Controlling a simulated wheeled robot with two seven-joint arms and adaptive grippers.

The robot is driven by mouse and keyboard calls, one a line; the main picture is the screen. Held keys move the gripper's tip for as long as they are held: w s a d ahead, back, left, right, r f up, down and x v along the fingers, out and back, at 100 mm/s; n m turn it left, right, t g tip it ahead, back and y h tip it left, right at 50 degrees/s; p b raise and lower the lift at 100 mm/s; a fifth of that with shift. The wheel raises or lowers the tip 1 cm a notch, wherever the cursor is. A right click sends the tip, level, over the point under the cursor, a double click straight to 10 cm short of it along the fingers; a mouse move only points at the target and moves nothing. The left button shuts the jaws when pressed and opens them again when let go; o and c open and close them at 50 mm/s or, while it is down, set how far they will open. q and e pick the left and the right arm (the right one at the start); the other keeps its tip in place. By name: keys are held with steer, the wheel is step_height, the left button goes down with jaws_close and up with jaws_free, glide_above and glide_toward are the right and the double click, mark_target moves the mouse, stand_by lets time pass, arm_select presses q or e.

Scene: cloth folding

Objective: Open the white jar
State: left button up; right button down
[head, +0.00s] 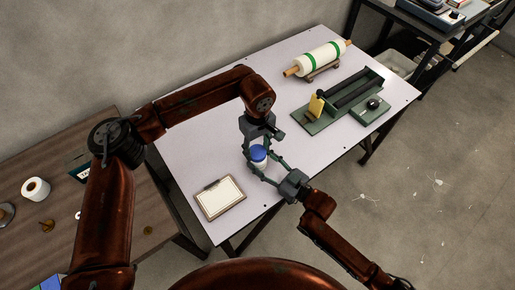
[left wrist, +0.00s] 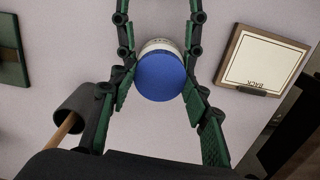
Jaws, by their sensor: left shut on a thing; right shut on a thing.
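The white jar (head: 260,163) with a blue lid (head: 257,152) stands upright on the pale table, the lid on top. In the left wrist view the blue lid (left wrist: 160,77) fills the middle, with the white jar body (left wrist: 155,45) showing behind it. My left gripper (head: 259,149) reaches down from above and is shut on the lid, a finger at each side. My right gripper (head: 264,168) comes in low from the front right and is shut around the jar body. Its fingers partly hide the jar. Any gap between lid and body cannot be made out.
A framed white board (head: 220,197) lies left of the jar. A green tool base (head: 318,121) and a white roll on a stand (head: 320,59) sit toward the back right. A wooden table (head: 60,190) with small items stands at left. The white table (head: 205,150) is clear around the jar.

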arm_select(q)
steer(key=n, duration=2.6)
steer(key=shift+r, duration=0.1)
steer(key=n, duration=0.7)
steer(key=shift+n, duration=0.4)
steer(key=n, duration=0.7)
steer(key=shift+r, duration=0.25)
steer(key=shift+r, duration=0.85)
